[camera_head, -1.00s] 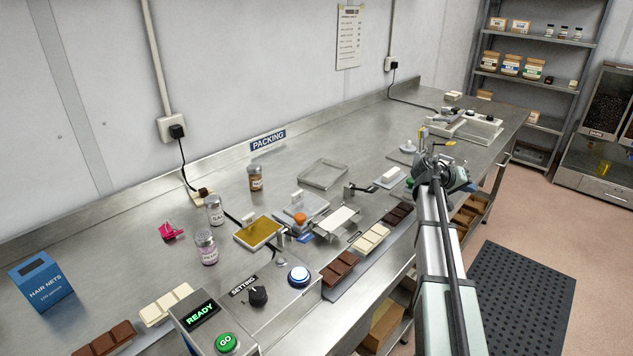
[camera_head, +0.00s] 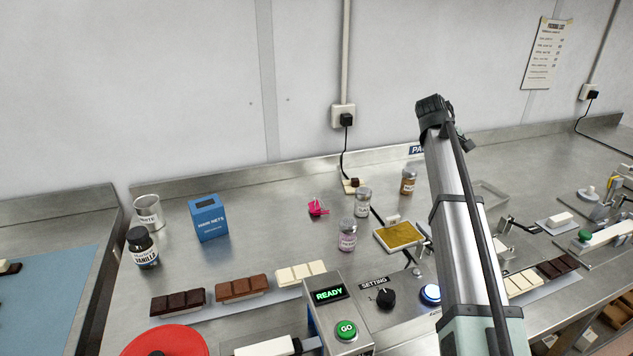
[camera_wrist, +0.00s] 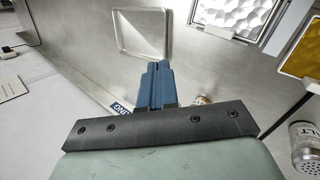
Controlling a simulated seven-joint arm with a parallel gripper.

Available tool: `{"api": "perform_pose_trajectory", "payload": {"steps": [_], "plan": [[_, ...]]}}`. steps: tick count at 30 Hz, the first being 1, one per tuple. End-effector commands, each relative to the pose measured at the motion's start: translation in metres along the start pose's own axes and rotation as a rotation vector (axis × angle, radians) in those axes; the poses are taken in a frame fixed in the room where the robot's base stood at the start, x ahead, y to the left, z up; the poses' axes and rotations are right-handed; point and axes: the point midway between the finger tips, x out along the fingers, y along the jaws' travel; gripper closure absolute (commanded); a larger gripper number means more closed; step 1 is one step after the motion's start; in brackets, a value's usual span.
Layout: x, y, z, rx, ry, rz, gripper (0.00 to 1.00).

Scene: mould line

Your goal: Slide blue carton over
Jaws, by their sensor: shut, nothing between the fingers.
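The blue carton (camera_head: 208,219), marked HAIR NETS, stands upright on the steel bench left of centre in the head view. In that view my arm rises at the right, well apart from the carton, and its fingers cannot be made out. In the wrist view my gripper (camera_wrist: 157,68) shows its blue fingers shut together with nothing between them, above the bench. The carton is not in the wrist view.
A metal cup (camera_head: 147,213) and a vanilla jar (camera_head: 142,247) stand left of the carton. Chocolate bars (camera_head: 240,288) lie in front of it. A pink clip (camera_head: 317,207) and shaker jars (camera_head: 348,236) stand to its right. Bare bench surrounds the carton.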

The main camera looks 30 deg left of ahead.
Motion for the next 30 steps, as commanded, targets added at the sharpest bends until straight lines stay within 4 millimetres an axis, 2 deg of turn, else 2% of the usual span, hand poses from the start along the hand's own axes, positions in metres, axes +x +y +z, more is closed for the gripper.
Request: {"api": "perform_pose_trajectory", "payload": {"steps": [1,6,11,15,19,24,27,30], "plan": [[-0.013,-0.019,-0.031,-0.063,0.038,-0.031,1.0],[-0.058,-0.089,-0.113,-0.275,0.165,-0.133,1.0],[-0.107,-0.162,-0.179,-0.483,0.285,-0.222,1.0],[-0.155,-0.231,-0.227,-0.671,0.39,-0.296,1.0],[-0.201,-0.299,-0.262,-0.847,0.486,-0.361,1.0],[-0.253,-0.374,-0.29,-1.041,0.593,-0.429,1.0],[-0.275,-0.404,-0.298,-1.119,0.636,-0.456,1.0],[-0.287,-0.422,-0.302,-1.166,0.663,-0.472,1.0]]}}
